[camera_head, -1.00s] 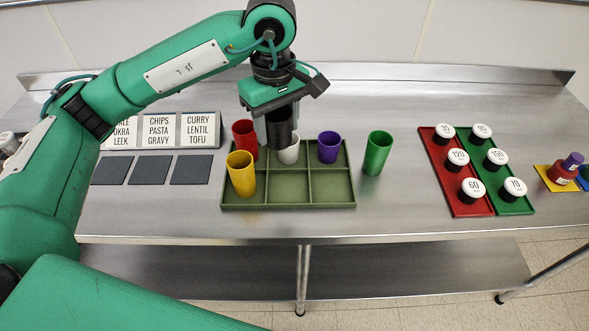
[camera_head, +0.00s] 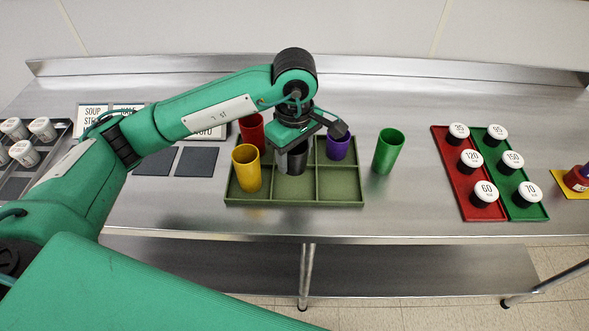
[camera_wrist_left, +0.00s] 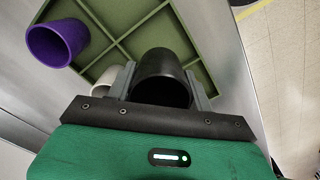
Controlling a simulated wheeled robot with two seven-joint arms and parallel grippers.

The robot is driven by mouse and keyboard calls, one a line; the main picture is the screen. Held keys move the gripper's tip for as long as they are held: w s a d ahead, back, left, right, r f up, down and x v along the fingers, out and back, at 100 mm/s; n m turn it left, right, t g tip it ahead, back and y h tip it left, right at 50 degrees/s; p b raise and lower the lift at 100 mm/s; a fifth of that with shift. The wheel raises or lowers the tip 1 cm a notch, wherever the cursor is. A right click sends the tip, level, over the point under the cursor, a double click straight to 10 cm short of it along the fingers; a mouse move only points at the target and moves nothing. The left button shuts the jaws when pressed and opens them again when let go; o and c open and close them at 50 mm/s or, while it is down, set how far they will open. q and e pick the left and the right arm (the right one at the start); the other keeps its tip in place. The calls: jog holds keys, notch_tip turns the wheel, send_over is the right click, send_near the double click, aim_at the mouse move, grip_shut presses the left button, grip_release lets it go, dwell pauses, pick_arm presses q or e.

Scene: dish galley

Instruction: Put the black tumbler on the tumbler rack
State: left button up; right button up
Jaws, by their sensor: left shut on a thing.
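The black tumbler (camera_head: 292,160) is upright between the fingers of my left gripper (camera_head: 291,149), which is shut on it. It is over the middle column of the green tumbler rack (camera_head: 293,204); I cannot tell whether its base touches the rack. In the left wrist view the black tumbler (camera_wrist_left: 161,72) sits between the two grey fingers (camera_wrist_left: 160,84), with rack dividers beyond it. The rack's red tumbler (camera_head: 252,131) and yellow tumbler (camera_head: 246,168) stand on the left, the purple tumbler (camera_head: 338,147) at back right. My right gripper is out of view.
A white tumbler (camera_wrist_left: 107,79) stands close beside the black one in the left wrist view; it is hidden in the head view. A green tumbler (camera_head: 388,151) stands right of the rack. Red (camera_head: 462,204) and green (camera_head: 526,211) trays hold several lidded jars farther right.

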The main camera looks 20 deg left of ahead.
aim_at(295, 165)
pick_arm(q)
notch_tip(295, 165, down, 4)
jog(key=shift+r, duration=0.25)
notch_tip(295, 165, down, 3)
jog(key=shift+f+p, duration=0.2)
jog(key=shift+p, duration=0.35)
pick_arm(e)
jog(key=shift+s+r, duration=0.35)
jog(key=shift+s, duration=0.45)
pick_arm(q)
jog(key=shift+f, duration=0.1)
jog(key=o, duration=1)
jog(key=shift+c, duration=0.2)
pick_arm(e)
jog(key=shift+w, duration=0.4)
